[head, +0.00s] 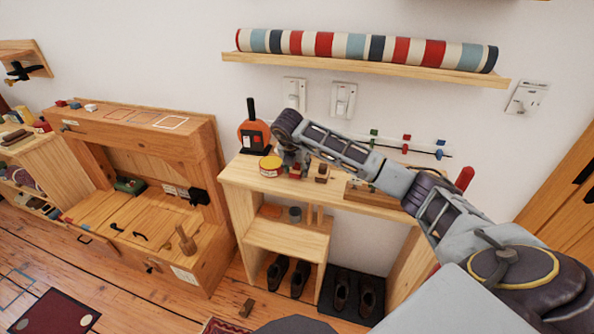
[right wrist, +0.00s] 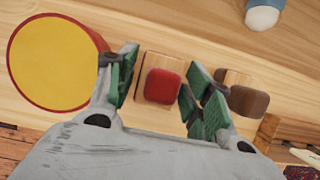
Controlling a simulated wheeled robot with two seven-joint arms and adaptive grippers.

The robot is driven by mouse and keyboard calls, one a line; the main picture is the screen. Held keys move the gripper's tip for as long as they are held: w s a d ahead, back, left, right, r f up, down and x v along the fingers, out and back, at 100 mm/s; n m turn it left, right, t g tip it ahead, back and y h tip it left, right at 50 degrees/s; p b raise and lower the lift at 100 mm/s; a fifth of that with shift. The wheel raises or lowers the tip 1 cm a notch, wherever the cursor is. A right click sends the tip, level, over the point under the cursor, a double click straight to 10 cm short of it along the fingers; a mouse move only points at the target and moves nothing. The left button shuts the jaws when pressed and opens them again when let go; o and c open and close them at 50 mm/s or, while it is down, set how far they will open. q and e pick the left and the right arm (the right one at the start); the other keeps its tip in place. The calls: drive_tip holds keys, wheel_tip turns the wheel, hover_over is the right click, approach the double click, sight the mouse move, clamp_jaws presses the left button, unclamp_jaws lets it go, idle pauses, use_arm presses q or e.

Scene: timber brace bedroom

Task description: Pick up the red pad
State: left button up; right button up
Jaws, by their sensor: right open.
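The red pad (right wrist: 163,86) is a small rounded red block sitting on a light wooden piece on the shelf top. In the right wrist view it lies between the two green fingers of my right gripper (right wrist: 158,92), which is open with a gap on each side of the pad. In the head view the pad (head: 294,174) shows only as a small red spot below my right gripper (head: 289,160). My left gripper is not in view.
A yellow-topped red tin (right wrist: 52,62) stands close left of the gripper. A brown block (right wrist: 246,100) is close on the right. A wooden shelf unit (head: 240,176) carries these, with an orange-and-black object (head: 253,135) behind the tin.

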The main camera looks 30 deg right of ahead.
idle(0.4)
drive_tip(key=c, duration=0.8)
drive_tip(key=shift+r, duration=0.15)
wheel_tip(320, 180, up, 10)
drive_tip(key=shift+f, duration=0.15)
idle(0.5)
drive_tip(key=o, duration=0.4)
drive_tip(key=shift+c, duration=1.3)
